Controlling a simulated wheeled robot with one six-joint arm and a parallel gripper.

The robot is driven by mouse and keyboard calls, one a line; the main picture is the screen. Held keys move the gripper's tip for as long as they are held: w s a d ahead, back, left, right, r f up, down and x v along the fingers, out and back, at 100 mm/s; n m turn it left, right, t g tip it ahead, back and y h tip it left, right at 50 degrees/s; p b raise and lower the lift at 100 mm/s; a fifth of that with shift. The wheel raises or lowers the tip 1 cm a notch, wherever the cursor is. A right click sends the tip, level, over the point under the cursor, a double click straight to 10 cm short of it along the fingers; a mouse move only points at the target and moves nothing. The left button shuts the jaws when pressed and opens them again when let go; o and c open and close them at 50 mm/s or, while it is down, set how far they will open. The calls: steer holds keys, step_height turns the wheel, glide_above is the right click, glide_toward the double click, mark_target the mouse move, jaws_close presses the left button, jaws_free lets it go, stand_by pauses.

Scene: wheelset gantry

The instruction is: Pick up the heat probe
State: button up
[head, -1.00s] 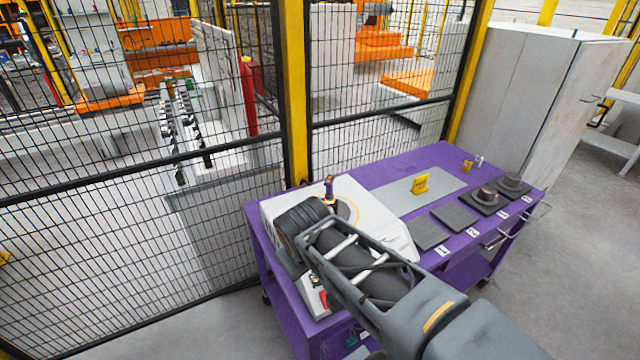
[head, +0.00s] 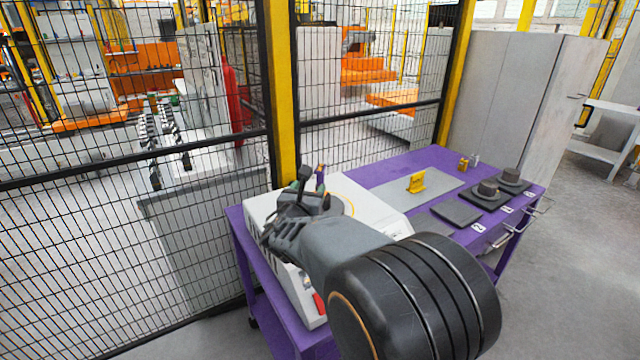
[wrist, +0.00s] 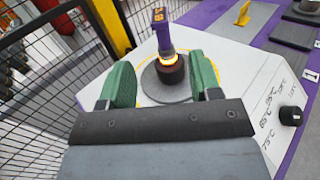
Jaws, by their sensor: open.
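The heat probe (wrist: 164,35) stands upright on the white heater unit (wrist: 235,75), with a purple body, a yellow-marked top and a glowing orange ring near its base. In the wrist view it rises from a dark round piece on a grey disc, ahead of my gripper (wrist: 165,85).
The purple cart (head: 405,160) carries the heater, a grey plate with a yellow block (head: 416,182), and dark pads with round parts (head: 488,189) at right. A mesh fence (head: 120,210) with a yellow post (head: 284,110) stands close behind. A grey cabinet (head: 510,90) is beyond.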

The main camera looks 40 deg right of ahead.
mark_target(318, 172)
steer(key=p+x, duration=0.1)
steer(key=x, duration=1.2)
steer(key=shift+w, duration=0.1)
jaws_close()
stand_by(0.4)
